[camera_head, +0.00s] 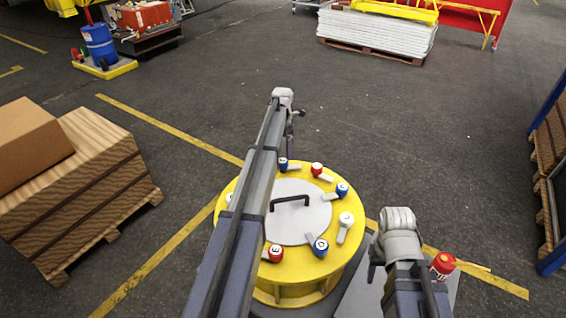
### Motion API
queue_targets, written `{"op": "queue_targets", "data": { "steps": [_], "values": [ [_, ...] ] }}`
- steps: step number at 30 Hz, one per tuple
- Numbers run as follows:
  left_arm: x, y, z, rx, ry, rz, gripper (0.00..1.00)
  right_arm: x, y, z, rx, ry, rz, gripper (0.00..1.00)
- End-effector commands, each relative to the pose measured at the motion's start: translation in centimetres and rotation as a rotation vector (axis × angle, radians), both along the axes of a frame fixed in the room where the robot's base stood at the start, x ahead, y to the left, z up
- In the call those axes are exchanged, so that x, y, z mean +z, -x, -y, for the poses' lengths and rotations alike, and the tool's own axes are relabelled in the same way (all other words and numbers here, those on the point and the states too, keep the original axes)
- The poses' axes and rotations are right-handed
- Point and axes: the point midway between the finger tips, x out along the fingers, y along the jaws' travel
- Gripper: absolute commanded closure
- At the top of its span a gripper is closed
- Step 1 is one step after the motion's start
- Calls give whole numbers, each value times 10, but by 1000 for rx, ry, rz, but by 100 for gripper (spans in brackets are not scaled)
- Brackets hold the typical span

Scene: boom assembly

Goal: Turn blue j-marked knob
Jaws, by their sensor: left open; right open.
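A round yellow drum-like stand (290,277) has several knobs with pale levers around a grey lid. Three knobs are blue: one at the back (283,163), one at the right (342,190) and one at the front right (320,247). Their markings are too small to read surely, so I cannot tell which bears the j. My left arm reaches across the stand, hiding part of its left side. My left gripper (294,124) is open, beyond the stand's far edge. My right gripper (376,262) is open, right of the stand, with its fingers partly hidden.
Red knobs (317,169) and white knobs (346,220) sit among the blue ones. A black handle (290,201) rises from the lid. A separate red knob (442,265) is beside my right arm.

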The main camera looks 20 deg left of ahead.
Motion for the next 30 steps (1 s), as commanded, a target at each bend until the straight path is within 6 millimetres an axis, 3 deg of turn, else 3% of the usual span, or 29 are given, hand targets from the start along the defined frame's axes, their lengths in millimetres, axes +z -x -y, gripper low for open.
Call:
{"op": "queue_targets", "data": {
  "steps": [15,27,30],
  "values": [
    [-65,0,0,-1,0,0,11,-65,0,0,3,1,0,50],
    [-69,0,0,-1,0,0,11,-69,0,0,3,1,0,50],
    [-69,0,0,-1,0,0,23,-69,0,0,3,1,0,50]
  ]
}}
